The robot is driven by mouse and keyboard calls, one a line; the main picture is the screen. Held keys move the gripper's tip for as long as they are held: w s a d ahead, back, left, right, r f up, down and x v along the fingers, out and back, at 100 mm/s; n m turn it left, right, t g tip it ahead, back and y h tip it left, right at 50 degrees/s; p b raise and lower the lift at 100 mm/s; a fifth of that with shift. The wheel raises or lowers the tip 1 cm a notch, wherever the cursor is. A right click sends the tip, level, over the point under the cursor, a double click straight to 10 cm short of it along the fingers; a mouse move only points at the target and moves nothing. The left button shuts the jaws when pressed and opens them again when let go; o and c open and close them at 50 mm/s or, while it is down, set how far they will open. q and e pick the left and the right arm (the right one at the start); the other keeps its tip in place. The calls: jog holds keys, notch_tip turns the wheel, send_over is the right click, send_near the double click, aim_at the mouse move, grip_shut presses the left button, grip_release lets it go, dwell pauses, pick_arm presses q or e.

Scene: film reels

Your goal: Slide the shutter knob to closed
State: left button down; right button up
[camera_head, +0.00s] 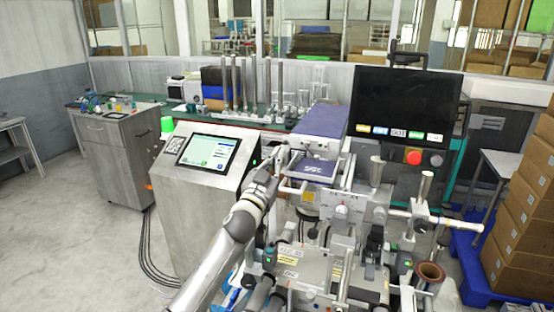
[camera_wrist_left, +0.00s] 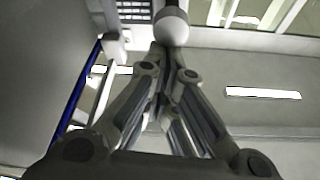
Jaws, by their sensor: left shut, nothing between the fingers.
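My left gripper (camera_head: 279,160) reaches in from the lower left, its tips beside the left side of the purple-topped printer unit (camera_head: 318,120). In the left wrist view the fingers (camera_wrist_left: 168,62) are shut together with nothing between them. A round pale knob (camera_wrist_left: 172,27) is right at the fingertips in that view; I cannot tell whether they touch it. I take it for the shutter knob. In the head view I cannot pick it out clearly near the gripper. My right gripper is not in view.
A grey console with a lit screen (camera_head: 208,152) stands left of my arm. A dark monitor (camera_head: 405,105) with a red button (camera_head: 414,157) is at the right. Metal rollers and rods crowd the machine in front. Boxes (camera_head: 525,210) are stacked at the far right.

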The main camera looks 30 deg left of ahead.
pick_arm(q)
notch_tip(320, 180, down, 4)
jog(key=shift+r+b, duration=0.2)
jog(key=shift+b, duration=0.9)
